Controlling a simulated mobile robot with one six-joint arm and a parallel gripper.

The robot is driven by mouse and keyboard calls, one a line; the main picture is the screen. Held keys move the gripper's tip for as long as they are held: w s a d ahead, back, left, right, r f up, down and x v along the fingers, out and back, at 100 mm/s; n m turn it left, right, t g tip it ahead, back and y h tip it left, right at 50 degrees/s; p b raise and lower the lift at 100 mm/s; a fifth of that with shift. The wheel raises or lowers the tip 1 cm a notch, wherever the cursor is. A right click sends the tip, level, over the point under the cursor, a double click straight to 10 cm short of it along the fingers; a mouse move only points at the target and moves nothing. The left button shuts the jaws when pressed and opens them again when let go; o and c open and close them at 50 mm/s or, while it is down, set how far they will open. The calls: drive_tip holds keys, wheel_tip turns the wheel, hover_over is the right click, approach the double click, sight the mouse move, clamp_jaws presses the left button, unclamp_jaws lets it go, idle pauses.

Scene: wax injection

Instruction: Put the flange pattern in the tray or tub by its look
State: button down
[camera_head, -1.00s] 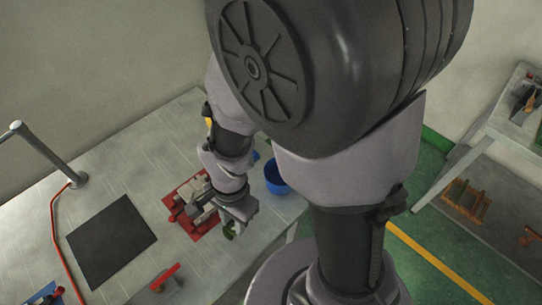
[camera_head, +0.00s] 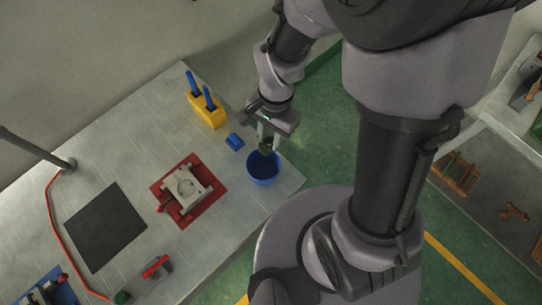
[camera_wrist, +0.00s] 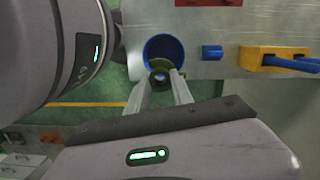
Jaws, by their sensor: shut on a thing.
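My gripper (camera_head: 268,141) is shut on the dark green flange pattern (camera_head: 264,151), a small round piece with a hole. In the wrist view the pattern (camera_wrist: 157,78) sits between the two fingertips, partly hidden by them. It is held at the mouth of the round blue tub (camera_head: 262,176), which stands near the right edge of the bench. In the wrist view the tub (camera_wrist: 165,37) opens just beyond the fingers. Whether the pattern touches the tub's rim cannot be told. The surface marks of the pattern are too small to read.
A grey mould on a red plate (camera_head: 186,218) lies left of the tub. A small blue block (camera_head: 235,142) and a yellow holder with blue handles (camera_head: 208,113) stand behind it. A dark mat (camera_head: 105,228) lies further left.

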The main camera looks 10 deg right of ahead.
wheel_tip(320, 180, down, 5)
drive_tip(key=b, duration=0.3)
drive_tip(key=shift+a+f+b, duration=0.1)
drive_tip(key=shift+b, duration=0.25)
drive_tip(key=c, duration=1)
unclamp_jaws()
drive_tip(key=shift+c, duration=0.2)
wheel_tip(320, 180, up, 17)
drive_tip(key=w+d+p, duration=0.1)
drive_tip(key=p, duration=0.5)
drive_tip(key=shift+w+d, duration=0.2)
drive_tip(key=shift+d, duration=0.1)
drive_tip(key=s+d+f+n+t+b, duration=0.1)
drive_tip(key=s+f+n+t+b, duration=0.1)
drive_tip(key=b, duration=0.6)
drive_tip(key=s+d+f+n+t+y+b, duration=0.1)
drive_tip(key=s+d+n+t+b, duration=0.1)
drive_tip(key=s+t+b, duration=0.2)
drive_tip(key=s+b, duration=0.1)
drive_tip(key=b, duration=0.2)
drive_tip(key=shift+f+n+t+b, duration=0.3)
drive_tip(key=shift+f+t+b, duration=0.05)
drive_tip(key=shift+f+t, duration=0.05)
